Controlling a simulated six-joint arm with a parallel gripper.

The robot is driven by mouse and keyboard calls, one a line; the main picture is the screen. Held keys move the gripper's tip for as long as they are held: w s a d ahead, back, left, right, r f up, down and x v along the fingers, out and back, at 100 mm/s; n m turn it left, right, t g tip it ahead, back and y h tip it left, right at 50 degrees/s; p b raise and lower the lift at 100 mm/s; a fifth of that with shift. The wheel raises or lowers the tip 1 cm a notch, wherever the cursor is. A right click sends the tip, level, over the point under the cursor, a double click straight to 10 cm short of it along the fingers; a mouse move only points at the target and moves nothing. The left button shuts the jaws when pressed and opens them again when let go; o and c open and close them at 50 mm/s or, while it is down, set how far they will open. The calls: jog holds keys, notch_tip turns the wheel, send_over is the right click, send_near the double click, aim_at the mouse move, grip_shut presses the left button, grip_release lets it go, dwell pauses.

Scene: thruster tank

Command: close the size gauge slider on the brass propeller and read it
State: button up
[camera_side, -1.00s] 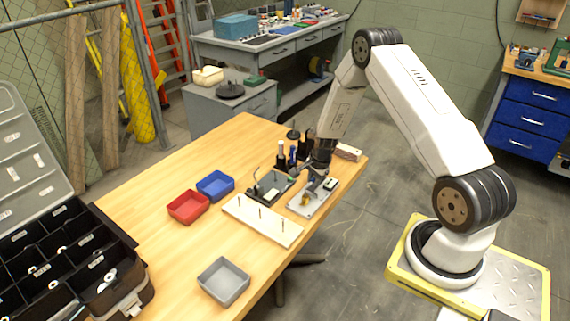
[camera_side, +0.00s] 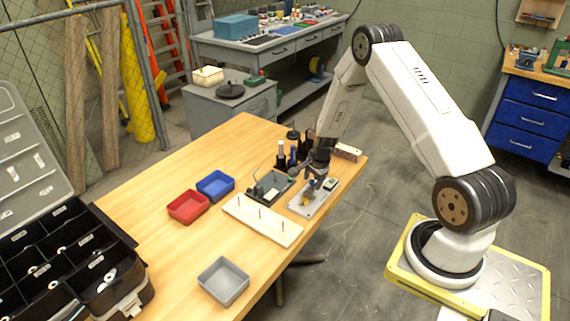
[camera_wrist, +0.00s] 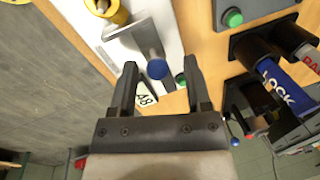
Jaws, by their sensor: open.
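The size gauge is a pale plate (camera_side: 312,202) near the table's right edge; it also shows at the top left of the wrist view (camera_wrist: 78,18). The brass propeller (camera_wrist: 108,10) sits on it, cut off by the top edge of that view. A grey metal slider (camera_wrist: 147,40) ends in a blue knob (camera_wrist: 157,69). My gripper (camera_wrist: 160,64) is open, its two fingers on either side of the knob with visible gaps. I cannot tell its height over the knob. In the side view my gripper (camera_side: 318,172) hangs over the gauge and partly hides it.
A dark tray (camera_side: 268,187) and several dark bottles stand close behind and left of the gauge. A pegged white board (camera_side: 262,221) lies in front. Red (camera_side: 188,207), blue (camera_side: 215,185) and grey (camera_side: 223,281) bins stand further left. The table's front middle is clear.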

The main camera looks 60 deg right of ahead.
aim_at(314, 193)
notch_tip(314, 193, up, 7)
jog(key=s, duration=0.1)
jog(key=shift+s, duration=0.2)
jog(key=shift+a, duration=0.15)
dwell(0.5)
jog(key=s+a+r+n, duration=0.1)
jog(key=a+r+n, duration=0.4)
jog(key=a, duration=0.3)
jog(key=s+a+r+n, duration=0.2)
jog(key=a+r+n, duration=0.3)
jog(key=a+n, duration=0.15)
jog(key=s+a+r+n, duration=0.4)
jog(key=s+a+n, duration=0.4)
jog(key=a, duration=0.2)
jog(key=shift+n, duration=0.35)
jog(key=shift+c, duration=0.2)
dwell(1.3)
